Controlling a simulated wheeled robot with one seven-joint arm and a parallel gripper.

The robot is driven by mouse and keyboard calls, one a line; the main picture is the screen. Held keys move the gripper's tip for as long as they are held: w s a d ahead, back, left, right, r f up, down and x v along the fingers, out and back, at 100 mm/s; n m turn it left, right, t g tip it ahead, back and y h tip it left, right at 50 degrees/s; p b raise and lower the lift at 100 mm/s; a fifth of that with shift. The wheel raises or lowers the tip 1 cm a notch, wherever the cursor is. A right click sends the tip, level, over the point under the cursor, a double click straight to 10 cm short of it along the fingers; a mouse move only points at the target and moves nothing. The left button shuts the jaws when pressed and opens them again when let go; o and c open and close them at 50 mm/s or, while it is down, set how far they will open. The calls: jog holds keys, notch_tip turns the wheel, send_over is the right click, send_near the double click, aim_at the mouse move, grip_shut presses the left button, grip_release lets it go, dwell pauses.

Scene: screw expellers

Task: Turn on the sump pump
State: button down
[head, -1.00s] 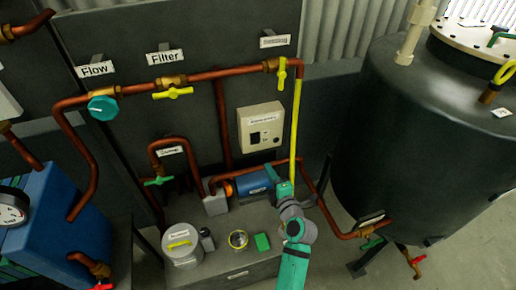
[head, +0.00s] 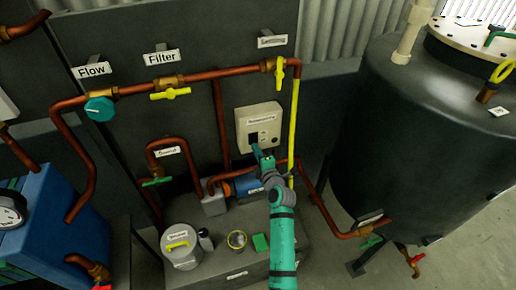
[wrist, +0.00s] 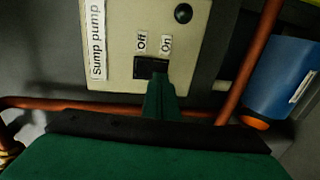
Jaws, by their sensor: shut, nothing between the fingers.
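The sump pump control box (head: 270,119) is a cream box on the dark panel. It also fills the upper middle of the wrist view (wrist: 118,65), with a "Sump pump" label at its left. Its black rocker switch (wrist: 148,67) sits below the "Off" and "On" labels. My gripper (head: 256,149) is at the lower part of the box. In the wrist view its green fingers (wrist: 161,80) are shut and empty, with the tip over the right side of the switch, below "On". I cannot tell whether it touches. The fingers hide part of the switch.
A blue motor (head: 247,184) lies below the box, partly behind my arm. A copper pipe (wrist: 252,60) and a yellow pipe (head: 294,120) run close to the box's right. A dark tank (head: 375,130) stands further right. A round black part (wrist: 183,13) is on the box face.

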jog(key=shift+w, duration=0.75)
jog(key=shift+f, duration=0.1)
jog(key=shift+w, duration=0.2)
jog(key=s+d+f, duration=0.2)
jog(key=s+d, duration=0.2)
jog(key=s, duration=0.9)
jog(key=shift+d, duration=0.15)
jog(key=shift+d, duration=0.1)
